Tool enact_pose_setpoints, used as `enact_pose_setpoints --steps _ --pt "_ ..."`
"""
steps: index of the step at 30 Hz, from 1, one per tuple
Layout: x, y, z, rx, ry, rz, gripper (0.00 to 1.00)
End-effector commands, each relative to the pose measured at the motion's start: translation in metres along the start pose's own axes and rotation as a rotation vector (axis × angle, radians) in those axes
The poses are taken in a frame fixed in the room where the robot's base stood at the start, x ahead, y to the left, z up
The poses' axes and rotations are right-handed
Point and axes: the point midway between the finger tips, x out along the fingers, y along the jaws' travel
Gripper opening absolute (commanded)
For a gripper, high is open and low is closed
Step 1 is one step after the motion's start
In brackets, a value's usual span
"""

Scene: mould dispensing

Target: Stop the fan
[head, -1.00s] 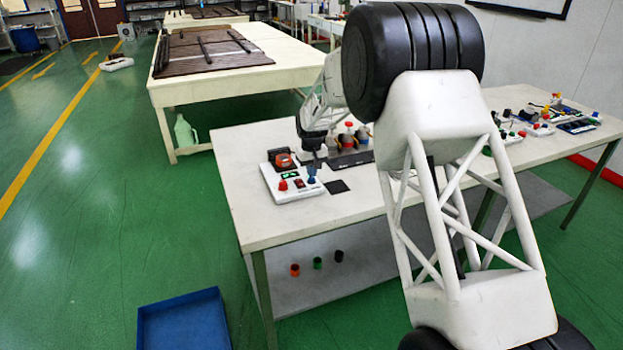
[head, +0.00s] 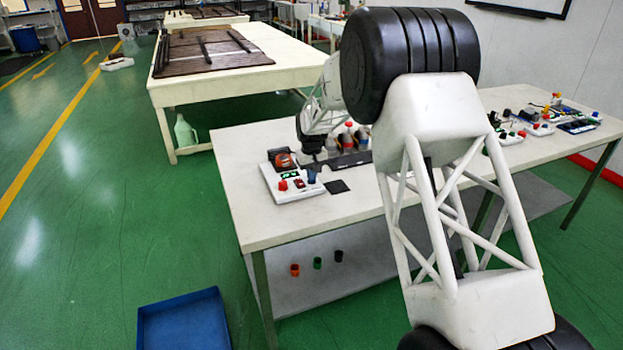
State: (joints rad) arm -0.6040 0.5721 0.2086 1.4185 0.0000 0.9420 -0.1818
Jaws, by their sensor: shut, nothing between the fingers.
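A white control box (head: 292,191) sits near the left end of the front table. A small orange and black unit (head: 283,158), which may be the fan, stands at its back; I cannot tell whether anything spins. The box top carries a red button (head: 283,185), a small green-lit display (head: 289,175), a red part (head: 300,183) beside it and a blue knob (head: 311,177). My gripper (head: 316,165) is shut and empty. It is at the box's back right, just above or behind the blue knob; I cannot tell whether they touch. My arm hides part of the table.
A dark rack with bottles (head: 348,160) stands close to the right of my gripper. A flat black square (head: 337,186) lies beside the box. More electrical boxes (head: 540,128) lie at the table's right. A blue tray (head: 184,322) is on the floor.

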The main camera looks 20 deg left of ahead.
Motion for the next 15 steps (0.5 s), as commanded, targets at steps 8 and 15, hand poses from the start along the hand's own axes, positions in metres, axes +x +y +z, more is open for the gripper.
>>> enact_pose_setpoints --steps 8,15 --pt "-0.008 0.000 0.000 0.000 0.000 0.000 0.00" --pt "-0.022 0.000 0.000 0.000 0.001 0.000 0.00"
